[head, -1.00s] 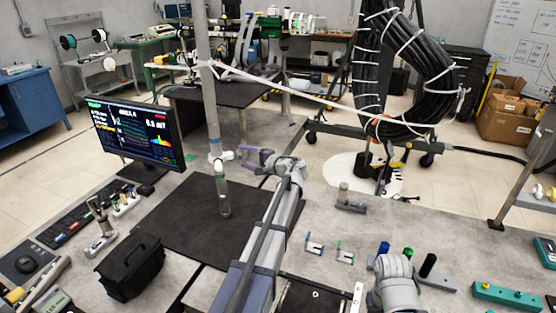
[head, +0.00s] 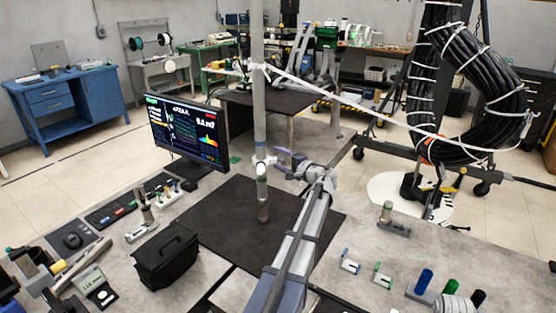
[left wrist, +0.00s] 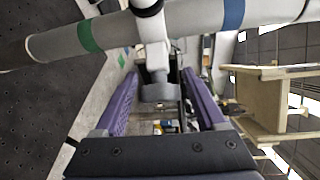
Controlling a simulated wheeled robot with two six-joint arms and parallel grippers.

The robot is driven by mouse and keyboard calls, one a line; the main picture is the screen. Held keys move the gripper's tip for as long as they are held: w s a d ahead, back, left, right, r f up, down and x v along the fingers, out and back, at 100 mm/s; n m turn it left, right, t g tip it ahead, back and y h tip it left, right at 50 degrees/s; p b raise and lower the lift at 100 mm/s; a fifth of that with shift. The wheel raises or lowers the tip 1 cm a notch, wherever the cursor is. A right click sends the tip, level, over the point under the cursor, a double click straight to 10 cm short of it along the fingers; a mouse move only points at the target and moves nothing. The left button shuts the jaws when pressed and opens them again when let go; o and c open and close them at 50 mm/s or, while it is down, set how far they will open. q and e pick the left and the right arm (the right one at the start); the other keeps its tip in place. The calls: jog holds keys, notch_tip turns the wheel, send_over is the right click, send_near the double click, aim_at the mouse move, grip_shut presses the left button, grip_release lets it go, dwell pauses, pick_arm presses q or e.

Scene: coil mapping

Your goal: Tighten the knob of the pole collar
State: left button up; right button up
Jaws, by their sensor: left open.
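The grey pole (head: 259,100) stands upright over the black mat (head: 215,225). The white pole collar (head: 262,162) is around its lower part; it also shows in the left wrist view (left wrist: 150,28), between a green band and a blue band on the pole. A grey knob (left wrist: 160,92) sticks out from the collar toward my left gripper. My left gripper (head: 278,161) is to the right of the collar, level with it. In the left wrist view its purple fingers (left wrist: 160,76) stand apart on both sides of the knob, with gaps visible. My right gripper is not in view.
A monitor (head: 187,130) stands left of the pole and a black bag (head: 166,256) in front. Small clips (head: 350,262) and coloured cylinders (head: 424,281) lie to the right.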

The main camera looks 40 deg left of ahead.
pick_arm(q)
jog(key=shift+a, duration=0.5)
grip_shut()
dwell(0.3)
